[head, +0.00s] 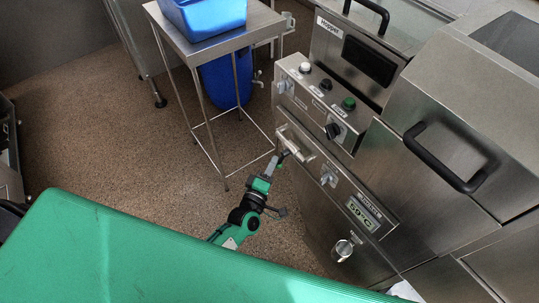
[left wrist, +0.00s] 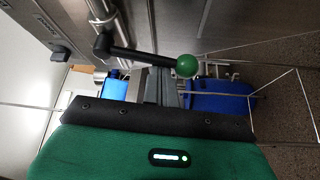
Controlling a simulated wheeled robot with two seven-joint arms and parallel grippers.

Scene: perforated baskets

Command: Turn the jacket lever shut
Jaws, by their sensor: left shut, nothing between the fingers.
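The jacket lever shows best in the left wrist view as a black rod with a green ball knob (left wrist: 186,66). Its black pivot (left wrist: 103,45) sits on a metal pipe at the left, and the rod runs across the view to the right. In the head view the lever is small, by the valve pipe (head: 296,146) on the machine front, and partly hidden by my gripper. My left gripper (head: 273,164) is shut and empty beside it. Its fingers (left wrist: 164,86) appear just below the rod in the left wrist view; I cannot tell whether they touch it. My right gripper is out of view.
The steel machine has a control panel with knobs and a green button (head: 348,103), a temperature display (head: 363,211) and a black handle (head: 443,158). A steel table (head: 215,45) carries a blue basket (head: 205,14). The speckled floor left of my gripper is clear.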

